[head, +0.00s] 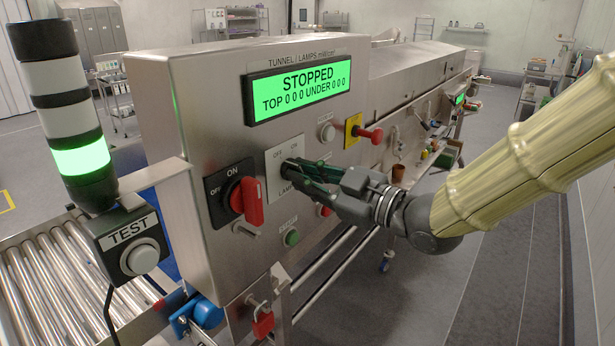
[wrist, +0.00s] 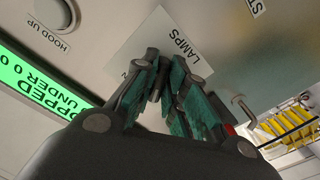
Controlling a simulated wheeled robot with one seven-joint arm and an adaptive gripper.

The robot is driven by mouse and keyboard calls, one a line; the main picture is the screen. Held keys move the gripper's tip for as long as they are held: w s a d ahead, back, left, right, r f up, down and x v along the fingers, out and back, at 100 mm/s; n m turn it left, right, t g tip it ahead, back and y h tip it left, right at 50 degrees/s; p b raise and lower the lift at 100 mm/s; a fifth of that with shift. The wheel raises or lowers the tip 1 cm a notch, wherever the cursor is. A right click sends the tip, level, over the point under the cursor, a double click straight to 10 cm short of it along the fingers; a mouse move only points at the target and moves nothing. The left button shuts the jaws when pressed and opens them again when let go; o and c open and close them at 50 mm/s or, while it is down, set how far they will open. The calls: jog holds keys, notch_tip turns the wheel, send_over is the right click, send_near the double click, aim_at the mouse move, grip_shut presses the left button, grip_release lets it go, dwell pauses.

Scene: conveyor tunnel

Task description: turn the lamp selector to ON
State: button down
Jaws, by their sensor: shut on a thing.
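The lamp selector's pale plate (head: 273,158), marked OFF, ON and LAMPS, is on the steel control panel. In the wrist view the plate (wrist: 190,38) shows tilted behind the fingers. My gripper (head: 290,171) reaches in from the right, its fingertips at the middle of the plate. In the wrist view my gripper (wrist: 170,72) is shut on the selector's knob. The fingers hide the knob, so I cannot tell which way it points. The green display (head: 293,95) reads STOPPED, TOP 0 0 0 UNDER 0 0 0.
A red rotary switch (head: 251,201) on a black plate is just left of my gripper. A green button (head: 292,238) is below, and a red knob on a yellow plate (head: 353,131) at upper right. A TEST button box (head: 130,245) and roller conveyor (head: 60,280) are at left.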

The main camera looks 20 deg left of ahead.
jog(key=shift+m, duration=0.3)
jog(key=m+p, duration=0.1)
jog(key=m, duration=0.4)
jog(key=m+p, duration=0.1)
jog(key=m, duration=0.5)
jog(key=shift+s+a+r, duration=0.1)
jog(key=shift+s+r, duration=0.05)
jog(key=shift+s, duration=0.05)
jog(key=shift+m, duration=0.3)
jog(key=c, duration=1.5)
grip_release()
jog(key=shift+o, duration=0.2)
jog(key=v, duration=1.2)
